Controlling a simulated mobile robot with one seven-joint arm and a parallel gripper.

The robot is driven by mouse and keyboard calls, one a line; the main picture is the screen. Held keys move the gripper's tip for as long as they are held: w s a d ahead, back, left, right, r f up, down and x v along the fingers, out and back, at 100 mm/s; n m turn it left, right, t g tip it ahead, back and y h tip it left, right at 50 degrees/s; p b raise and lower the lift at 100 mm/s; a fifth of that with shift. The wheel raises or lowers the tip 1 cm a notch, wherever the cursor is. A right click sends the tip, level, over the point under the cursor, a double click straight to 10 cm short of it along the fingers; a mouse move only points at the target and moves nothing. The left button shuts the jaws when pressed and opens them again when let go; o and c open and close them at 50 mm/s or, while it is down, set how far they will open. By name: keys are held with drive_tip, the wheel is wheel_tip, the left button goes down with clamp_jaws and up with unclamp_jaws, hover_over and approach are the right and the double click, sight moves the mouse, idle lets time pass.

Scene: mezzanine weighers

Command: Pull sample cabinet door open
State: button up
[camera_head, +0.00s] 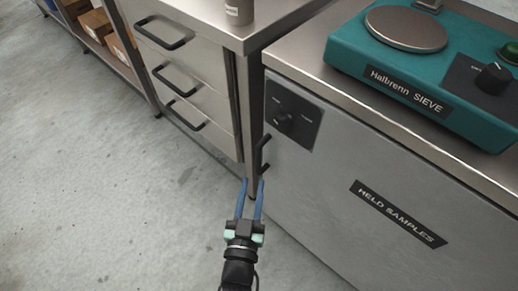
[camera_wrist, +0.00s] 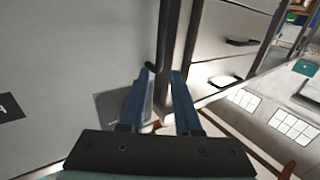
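The sample cabinet door (camera_head: 340,215) is a grey panel labelled "HELD SAMPLES" and looks shut. Its black vertical handle (camera_head: 263,154) is near the upper left edge of the door. My gripper (camera_head: 252,183) has two blue fingers, apart and pointing at the lower end of the handle. In the wrist view, the open gripper (camera_wrist: 160,75) has the dark handle end (camera_wrist: 150,69) at its fingertips, near the left finger. I cannot tell whether they touch. The door (camera_wrist: 70,55) fills the left of the wrist view.
A black panel with a knob (camera_head: 293,117) is on the cabinet front beside the handle. A teal sieve machine (camera_head: 440,75) stands on top. A drawer unit (camera_head: 190,75) with protruding black handles adjoins on the left. Shelves with boxes (camera_head: 95,22) stand farther back. The floor at left is clear.

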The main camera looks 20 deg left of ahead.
sight(258, 156)
drive_tip(key=b+x, duration=0.1)
drive_tip(key=x, duration=0.9)
drive_tip(key=shift+w, duration=0.15)
drive_tip(key=shift+c, duration=0.3)
clamp_jaws()
idle(0.8)
